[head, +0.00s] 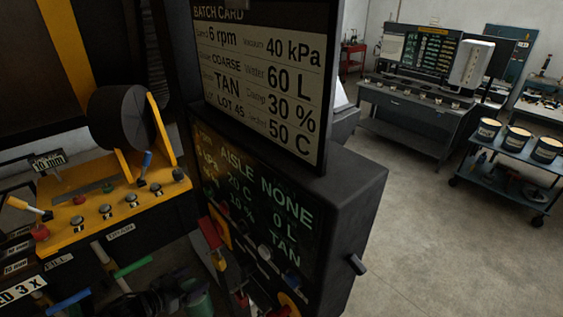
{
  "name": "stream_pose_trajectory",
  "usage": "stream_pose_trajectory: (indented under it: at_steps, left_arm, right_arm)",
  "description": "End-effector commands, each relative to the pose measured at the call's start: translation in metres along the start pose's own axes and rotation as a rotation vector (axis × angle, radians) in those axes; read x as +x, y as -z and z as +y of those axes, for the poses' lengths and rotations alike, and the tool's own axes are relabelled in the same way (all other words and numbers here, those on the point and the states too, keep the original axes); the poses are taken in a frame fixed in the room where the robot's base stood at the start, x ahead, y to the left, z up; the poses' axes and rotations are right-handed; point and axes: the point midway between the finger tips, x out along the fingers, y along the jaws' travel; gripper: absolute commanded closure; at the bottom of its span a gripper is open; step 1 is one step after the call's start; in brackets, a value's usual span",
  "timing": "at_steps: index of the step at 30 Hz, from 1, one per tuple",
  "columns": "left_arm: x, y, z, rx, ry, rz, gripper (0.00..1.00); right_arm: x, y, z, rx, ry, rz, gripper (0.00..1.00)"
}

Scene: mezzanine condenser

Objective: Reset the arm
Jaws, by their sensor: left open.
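My left gripper (160,298) is a dark shape at the bottom edge of the head view, low in front of the yellow-topped machine. It is open, and I see nothing between its fingers. It is dim and partly cut off by the frame. My right gripper is not in view. I cannot tell which part is the arm named in the task. A dark cabinet (345,215) with a lit green-text panel (255,205) stands right of my gripper. A short dark handle (357,264) sticks out of its right side.
A yellow console (85,215) with knobs and levers is at the left. A batch card board (262,75) stands above the cabinet. A cart (510,175) with several tins and a grey workbench (415,120) are at the back right. The floor (440,250) at right is clear.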

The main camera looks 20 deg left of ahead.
Motion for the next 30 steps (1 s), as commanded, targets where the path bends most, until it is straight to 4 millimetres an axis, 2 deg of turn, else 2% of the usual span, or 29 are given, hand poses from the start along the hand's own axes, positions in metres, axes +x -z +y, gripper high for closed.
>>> stream_pose_trajectory:
  at_steps: [2, 5, 6, 8, 9, 12, 15, 18, 21, 27, 30]
  left_arm:
    - [-0.005, -0.014, 0.022, -0.036, -0.026, -0.027, 0.19]
    - [-0.012, -0.025, 0.065, -0.084, -0.072, -0.041, 0.19]
    - [-0.017, -0.028, 0.086, -0.108, -0.083, -0.047, 0.19]
    - [-0.026, -0.028, 0.12, -0.142, -0.084, -0.066, 0.19]
    - [-0.034, -0.027, 0.143, -0.159, -0.07, -0.09, 0.19]
    - [-0.059, -0.021, 0.191, -0.179, -0.001, -0.178, 0.19]
    - [-0.087, -0.012, 0.219, -0.185, 0.07, -0.287, 0.19]
    - [-0.117, -0.005, 0.235, -0.185, 0.124, -0.41, 0.19]
    - [-0.142, -0.002, 0.242, -0.173, 0.15, -0.529, 0.19]
    - [-0.179, -0.009, 0.242, -0.119, 0.158, -0.726, 0.19]
    - [-0.189, -0.019, 0.241, -0.093, 0.149, -0.8, 0.19]
  right_arm:
    - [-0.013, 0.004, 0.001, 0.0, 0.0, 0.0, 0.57]
    - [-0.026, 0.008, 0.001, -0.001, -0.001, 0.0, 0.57]
    - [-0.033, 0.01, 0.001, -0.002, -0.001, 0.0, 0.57]
    - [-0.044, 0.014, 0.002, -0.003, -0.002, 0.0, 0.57]
    - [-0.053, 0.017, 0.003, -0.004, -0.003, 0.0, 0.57]
    - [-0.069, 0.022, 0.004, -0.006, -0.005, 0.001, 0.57]
    - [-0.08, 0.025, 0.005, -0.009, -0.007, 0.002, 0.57]
    - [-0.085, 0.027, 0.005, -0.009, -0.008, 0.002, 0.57]
    - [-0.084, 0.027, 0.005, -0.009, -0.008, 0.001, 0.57]
    - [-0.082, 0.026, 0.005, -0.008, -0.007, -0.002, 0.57]
    - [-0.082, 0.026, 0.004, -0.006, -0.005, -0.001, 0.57]
